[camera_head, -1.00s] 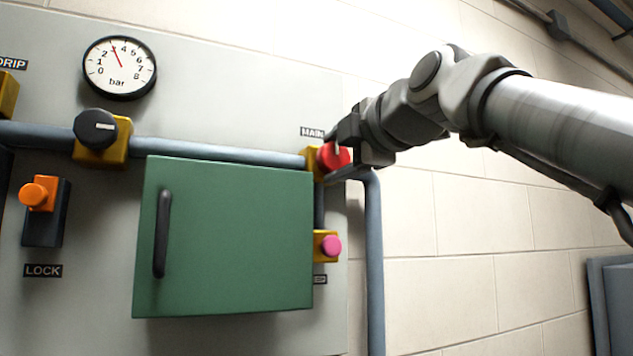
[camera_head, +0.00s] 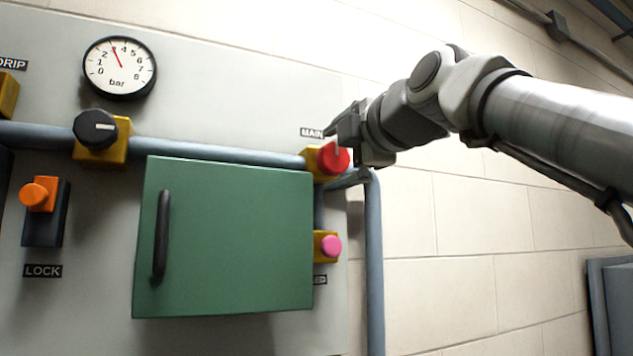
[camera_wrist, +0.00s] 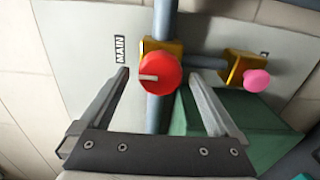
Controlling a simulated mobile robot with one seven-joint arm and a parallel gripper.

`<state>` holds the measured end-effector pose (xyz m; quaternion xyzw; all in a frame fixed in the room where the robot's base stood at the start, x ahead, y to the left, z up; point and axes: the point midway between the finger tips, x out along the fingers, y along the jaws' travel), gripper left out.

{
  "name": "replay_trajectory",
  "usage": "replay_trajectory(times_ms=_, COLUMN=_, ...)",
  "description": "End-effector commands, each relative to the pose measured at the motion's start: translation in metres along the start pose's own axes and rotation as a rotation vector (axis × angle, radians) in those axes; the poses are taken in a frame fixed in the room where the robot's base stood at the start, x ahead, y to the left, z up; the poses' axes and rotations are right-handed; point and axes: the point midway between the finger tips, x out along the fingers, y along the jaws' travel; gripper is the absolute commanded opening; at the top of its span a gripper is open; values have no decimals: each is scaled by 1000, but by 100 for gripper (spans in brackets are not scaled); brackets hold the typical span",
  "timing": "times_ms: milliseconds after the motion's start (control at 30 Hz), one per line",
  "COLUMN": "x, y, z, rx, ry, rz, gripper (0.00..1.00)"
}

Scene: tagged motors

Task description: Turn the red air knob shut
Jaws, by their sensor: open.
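The red air knob (camera_head: 332,158) sits on a yellow valve body (camera_head: 311,160) on the pipe, beside the MAIN label (camera_head: 312,132). In the wrist view the red knob (camera_wrist: 160,73) shows a pale pointer line running from its middle to the left. My gripper (camera_head: 335,140) is at the knob in the head view. In the wrist view my gripper (camera_wrist: 160,78) is open, with one finger on each side of the knob and a gap on both sides. The pressure gauge (camera_head: 120,68) has its red needle between 2 and 4.
A green cabinet (camera_head: 230,240) with a black handle stands out below the pipe. A pink knob (camera_head: 331,246) is under the red one. A black knob (camera_head: 95,129) and an orange knob (camera_head: 38,194) are at left. Bare wall (camera_head: 450,230) lies to the right.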

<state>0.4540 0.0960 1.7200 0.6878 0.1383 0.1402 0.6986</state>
Motion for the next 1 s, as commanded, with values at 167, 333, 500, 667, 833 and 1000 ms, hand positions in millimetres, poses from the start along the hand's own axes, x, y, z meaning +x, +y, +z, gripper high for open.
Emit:
replay_trajectory(times_ms=167, x=-19, y=0, z=0, rx=1, ry=0, rz=3, gripper=97)
replay_trajectory(times_ms=333, x=-57, y=-1, z=0, rx=0, ry=0, rz=4, gripper=97)
replay_trajectory(times_ms=500, x=-99, y=0, z=0, rx=0, ry=0, rz=4, gripper=97)
replay_trajectory(times_ms=667, x=-135, y=0, z=0, rx=1, ry=0, rz=4, gripper=97)
replay_trajectory(times_ms=833, x=-161, y=0, z=0, rx=-1, ry=0, rz=1, gripper=97)
replay_trajectory(times_ms=1000, x=-172, y=0, z=0, rx=0, ry=0, rz=0, gripper=97)
